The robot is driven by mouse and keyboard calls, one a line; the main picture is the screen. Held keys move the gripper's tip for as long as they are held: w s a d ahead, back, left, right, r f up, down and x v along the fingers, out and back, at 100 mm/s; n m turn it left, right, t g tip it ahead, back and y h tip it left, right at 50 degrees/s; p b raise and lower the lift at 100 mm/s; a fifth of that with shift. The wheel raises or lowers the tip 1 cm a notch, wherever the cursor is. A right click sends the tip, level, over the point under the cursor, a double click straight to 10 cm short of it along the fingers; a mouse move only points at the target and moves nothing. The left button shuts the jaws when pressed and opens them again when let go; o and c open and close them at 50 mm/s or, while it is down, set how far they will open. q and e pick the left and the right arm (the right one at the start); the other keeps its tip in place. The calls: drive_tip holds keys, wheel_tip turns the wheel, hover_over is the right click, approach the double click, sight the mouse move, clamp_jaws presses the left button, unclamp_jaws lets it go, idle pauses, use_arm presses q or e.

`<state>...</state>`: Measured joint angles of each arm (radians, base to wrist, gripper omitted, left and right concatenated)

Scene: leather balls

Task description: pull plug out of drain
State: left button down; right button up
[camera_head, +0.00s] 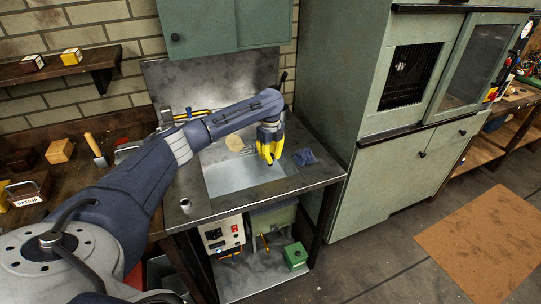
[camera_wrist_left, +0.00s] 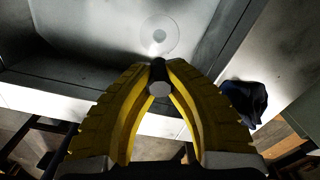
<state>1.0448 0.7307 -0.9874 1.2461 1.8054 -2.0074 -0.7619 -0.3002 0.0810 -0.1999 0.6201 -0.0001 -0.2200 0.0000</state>
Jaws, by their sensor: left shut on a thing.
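My left gripper (camera_head: 270,157), with yellow fingers, hangs over the right part of the metal sink (camera_head: 225,180). In the left wrist view, the gripper (camera_wrist_left: 159,80) is shut on a small dark cylindrical plug (camera_wrist_left: 159,88) with a pale round end. The plug cannot be made out in the head view. My right gripper is not in view.
A crumpled blue cloth (camera_head: 305,157) lies on the counter right of the sink. A beige round item (camera_head: 238,143) is behind the basin. A green cabinet (camera_head: 385,165) stands to the right. A wooden bench with a brush (camera_head: 97,150) and blocks is at left.

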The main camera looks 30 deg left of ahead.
sight(271, 165)
use_arm(q)
drive_tip(key=shift+f, duration=2.1)
drive_tip(key=shift+f, duration=0.35)
drive_tip(key=shift+f, duration=0.7)
